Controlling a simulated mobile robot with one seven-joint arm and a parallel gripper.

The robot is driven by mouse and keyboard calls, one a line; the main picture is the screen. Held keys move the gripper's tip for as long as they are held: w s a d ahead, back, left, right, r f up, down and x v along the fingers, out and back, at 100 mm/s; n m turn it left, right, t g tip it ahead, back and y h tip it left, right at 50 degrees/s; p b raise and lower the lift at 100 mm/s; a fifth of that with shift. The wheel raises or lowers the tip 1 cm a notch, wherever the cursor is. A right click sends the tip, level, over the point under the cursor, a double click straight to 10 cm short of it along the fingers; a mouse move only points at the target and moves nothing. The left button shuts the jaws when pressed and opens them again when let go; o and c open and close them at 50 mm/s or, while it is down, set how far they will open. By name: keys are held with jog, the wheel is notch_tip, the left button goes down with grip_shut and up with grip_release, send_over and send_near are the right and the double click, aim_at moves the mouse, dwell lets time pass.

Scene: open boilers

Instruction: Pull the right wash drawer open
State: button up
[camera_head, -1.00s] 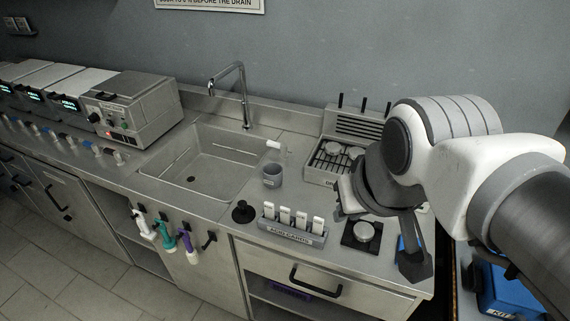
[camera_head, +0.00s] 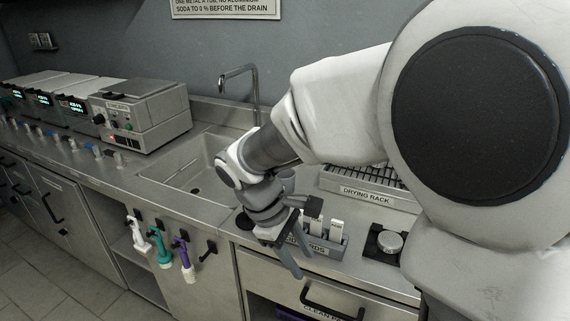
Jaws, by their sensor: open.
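The drawer front (camera_head: 270,270) is a grey metal panel under the counter to the right of the sink. Its black bar handle (camera_head: 332,302) is near the bottom of the view, with a partly cut-off label starting "CLEAN" below it. The drawer looks shut. My gripper (camera_head: 300,264) is open and empty, pointing down near the counter's front edge, above and a little left of the handle. It looks apart from the handle. My arm hides part of the counter and the drawer's right side is partly out of view.
A card holder (camera_head: 325,246) stands on the counter just behind my gripper. A round knob on a black plate (camera_head: 389,242) and the drying rack (camera_head: 365,195) are farther right and back.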

aim_at(331, 310)
jog(key=b+x, duration=0.2)
jog(key=x, duration=0.7)
jog(key=b+x, duration=0.3)
jog(key=x, duration=0.6)
jog(key=shift+w+a+f, duration=0.1)
jog(key=shift+w+f, duration=0.05)
jog(key=shift+f, duration=0.2)
grip_shut()
dwell(0.6)
